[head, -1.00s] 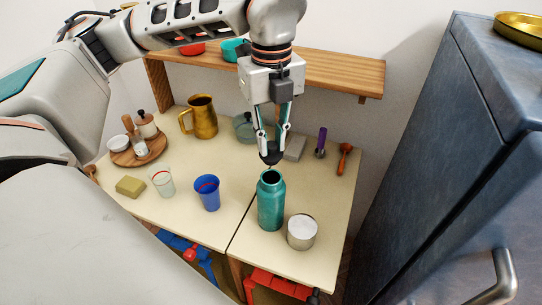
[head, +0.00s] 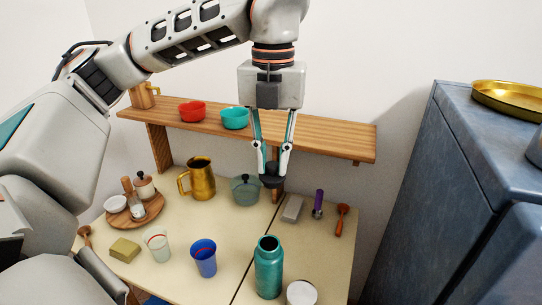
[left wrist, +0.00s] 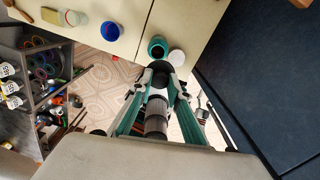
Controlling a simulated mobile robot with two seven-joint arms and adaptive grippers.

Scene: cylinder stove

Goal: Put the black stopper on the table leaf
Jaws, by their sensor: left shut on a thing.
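My left gripper (head: 271,170) is shut on the black stopper (head: 272,181) and holds it in the air, mouth of the teal bottle (head: 268,268) below it. The bottle stands upright and its top is open. The table leaf (head: 325,255) is the pale top right of the dark seam; I cannot tell for sure that this side is the leaf. In the left wrist view the bottle (left wrist: 156,48) shows just beyond the fingertips. My right gripper is not in view.
A white-topped tin (head: 301,293) stands right of the bottle. A grey block (head: 292,209), purple-handled tool (head: 318,203) and orange spoon (head: 341,218) lie at the back right. A blue cup (head: 203,257) stands left of the seam. A wooden shelf (head: 320,140) hangs behind.

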